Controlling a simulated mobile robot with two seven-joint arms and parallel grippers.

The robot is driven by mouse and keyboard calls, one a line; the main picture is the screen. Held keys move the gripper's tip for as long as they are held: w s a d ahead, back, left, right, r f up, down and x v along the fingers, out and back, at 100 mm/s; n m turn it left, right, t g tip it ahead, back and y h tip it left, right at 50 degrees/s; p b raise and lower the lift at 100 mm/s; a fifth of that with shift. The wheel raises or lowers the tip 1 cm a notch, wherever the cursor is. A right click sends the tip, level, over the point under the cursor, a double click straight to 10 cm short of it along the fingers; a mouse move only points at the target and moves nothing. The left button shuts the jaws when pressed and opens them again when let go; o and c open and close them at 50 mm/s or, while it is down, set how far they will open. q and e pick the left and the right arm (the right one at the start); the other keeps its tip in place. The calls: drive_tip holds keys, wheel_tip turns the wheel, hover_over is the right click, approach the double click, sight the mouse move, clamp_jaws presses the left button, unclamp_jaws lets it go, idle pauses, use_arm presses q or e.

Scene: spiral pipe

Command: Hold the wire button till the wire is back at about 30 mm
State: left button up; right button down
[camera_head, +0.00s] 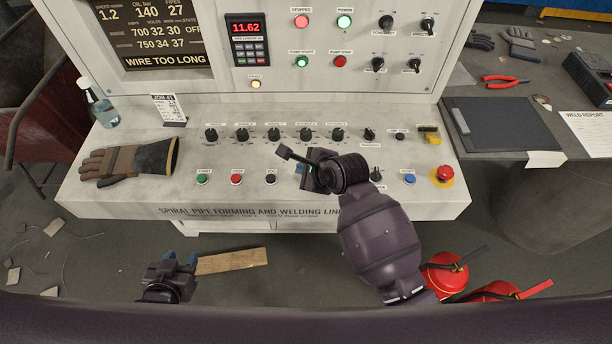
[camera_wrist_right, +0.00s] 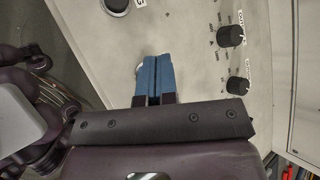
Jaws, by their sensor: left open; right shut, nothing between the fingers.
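My right gripper (camera_head: 300,176) is over the console's front row of buttons, just right of the black jog button (camera_head: 271,179). In the right wrist view its blue fingers (camera_wrist_right: 154,78) are shut together with nothing between them. Their tips are at a round button with a pale rim (camera_wrist_right: 139,66), mostly hidden behind them; I cannot tell whether it is pressed. Its label is hidden. The screen (camera_head: 165,61) reads "WIRE TOO LONG". My left gripper (camera_head: 181,258) is open and empty, low in front of the console.
Start (camera_head: 202,179) and stop (camera_head: 237,179) buttons lie further left in the row. A blue button (camera_head: 409,180) and a red emergency stop (camera_head: 445,174) lie right. Knobs (camera_head: 274,134) line the row behind. A glove (camera_head: 125,162) lies on the left. The red meter (camera_head: 246,28) reads 11.62.

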drive_tip(key=shift+f, duration=0.15)
idle(0.6)
drive_tip(key=shift+f+p, duration=0.25)
drive_tip(key=shift+p, duration=0.1)
drive_tip(key=shift+f, duration=0.4)
idle(1.8)
drive_tip(key=shift+r, duration=0.1)
idle(0.7)
drive_tip(key=shift+r, duration=0.7)
